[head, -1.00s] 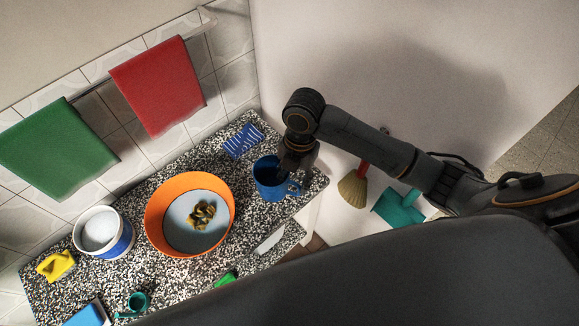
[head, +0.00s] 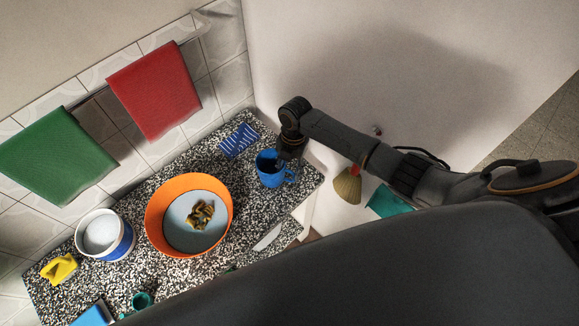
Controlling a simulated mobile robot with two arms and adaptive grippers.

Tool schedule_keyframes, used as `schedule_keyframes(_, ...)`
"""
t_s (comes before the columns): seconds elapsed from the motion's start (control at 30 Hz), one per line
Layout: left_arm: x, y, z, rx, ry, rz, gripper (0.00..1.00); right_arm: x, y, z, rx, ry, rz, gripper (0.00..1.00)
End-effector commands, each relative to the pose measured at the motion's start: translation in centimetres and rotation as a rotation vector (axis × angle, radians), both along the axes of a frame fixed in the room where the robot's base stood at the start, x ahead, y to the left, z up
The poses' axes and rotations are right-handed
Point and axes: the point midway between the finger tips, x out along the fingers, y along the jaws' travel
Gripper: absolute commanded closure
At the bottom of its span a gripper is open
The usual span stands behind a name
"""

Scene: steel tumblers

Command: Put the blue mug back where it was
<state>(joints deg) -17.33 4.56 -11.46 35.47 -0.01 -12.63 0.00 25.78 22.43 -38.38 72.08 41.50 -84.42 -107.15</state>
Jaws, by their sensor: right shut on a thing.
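The blue mug (head: 268,172) is at the right end of the speckled counter (head: 247,205), upright, with its handle to the right. I cannot tell whether its base touches the counter. My right gripper (head: 285,160) is at the mug's upper right rim and is shut on it. The fingertips are partly hidden by the gripper body and the mug. My left gripper is not in view.
An orange bowl (head: 154,222) with a grey inside and brownish pieces stands left of the mug. A striped blue cloth (head: 239,140) lies behind it. A white and blue tub (head: 122,245), a yellow object (head: 60,269) and a teal cup (head: 141,300) are farther left.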

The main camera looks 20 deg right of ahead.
Motion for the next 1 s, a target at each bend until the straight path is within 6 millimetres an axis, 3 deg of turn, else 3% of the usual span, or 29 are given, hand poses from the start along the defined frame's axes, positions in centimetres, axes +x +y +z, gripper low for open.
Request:
schedule_keyframes(0.33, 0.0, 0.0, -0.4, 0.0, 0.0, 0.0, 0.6, 0.0, 0.0, -0.5, 0.0, 0.0, 0.0, 1.0)
schedule_keyframes(0.37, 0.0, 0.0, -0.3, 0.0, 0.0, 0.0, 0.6, 0.0, 0.0, -0.5, 0.0, 0.0, 0.0, 0.57)
schedule_keyframes(0.47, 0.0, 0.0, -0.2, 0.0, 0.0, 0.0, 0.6, 0.0, 0.0, -0.4, 0.0, 0.0, 0.0, 0.37)
schedule_keyframes(0.77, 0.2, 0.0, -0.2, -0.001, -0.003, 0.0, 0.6, 0.0, 0.0, -0.3, 0.0, 0.0, 0.0, 0.36)
schedule_keyframes(1.0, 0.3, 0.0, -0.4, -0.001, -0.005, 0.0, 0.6, 0.3, -0.3, 2.0, 0.0, -0.004, 0.0, 0.36)
